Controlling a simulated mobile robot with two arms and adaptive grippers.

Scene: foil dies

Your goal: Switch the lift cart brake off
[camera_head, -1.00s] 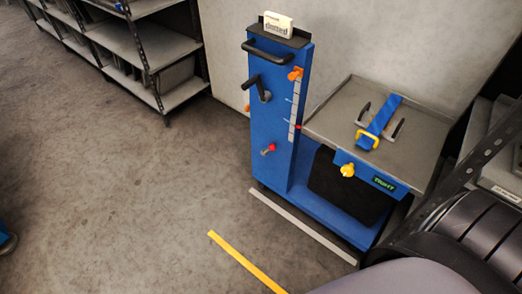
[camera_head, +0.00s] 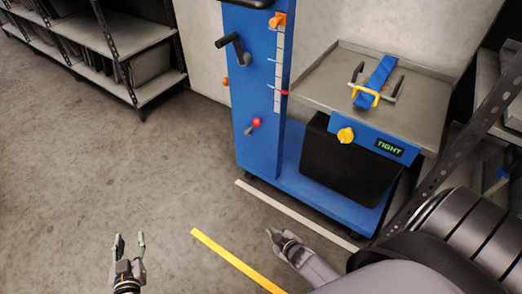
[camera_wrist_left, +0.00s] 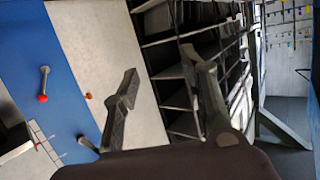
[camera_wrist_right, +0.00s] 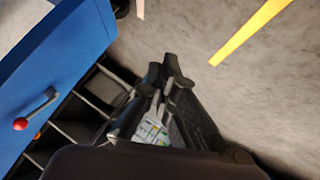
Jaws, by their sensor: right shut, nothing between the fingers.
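The blue lift cart (camera_head: 250,165) stands ahead with a tall column and a low base. A short lever with a red knob (camera_head: 256,122) is low on the column front; no brake label is readable. The lever also shows in the left wrist view (camera_wrist_left: 43,98) and the right wrist view (camera_wrist_right: 20,124). My left gripper (camera_head: 128,238) is open and empty, above the floor left of the cart. My right gripper (camera_head: 272,233) is shut and empty, in front of the cart's base. Neither gripper touches the cart.
The cart carries a black crank (camera_head: 235,45), an orange slider (camera_head: 277,20), a yellow knob (camera_head: 345,134) and a grey tray (camera_head: 325,75) with a blue strap. A sign reads TIGHT (camera_head: 389,148). Shelving (camera_head: 130,40) stands back left, with open floor before it. Dark rollers (camera_head: 470,230) are right.

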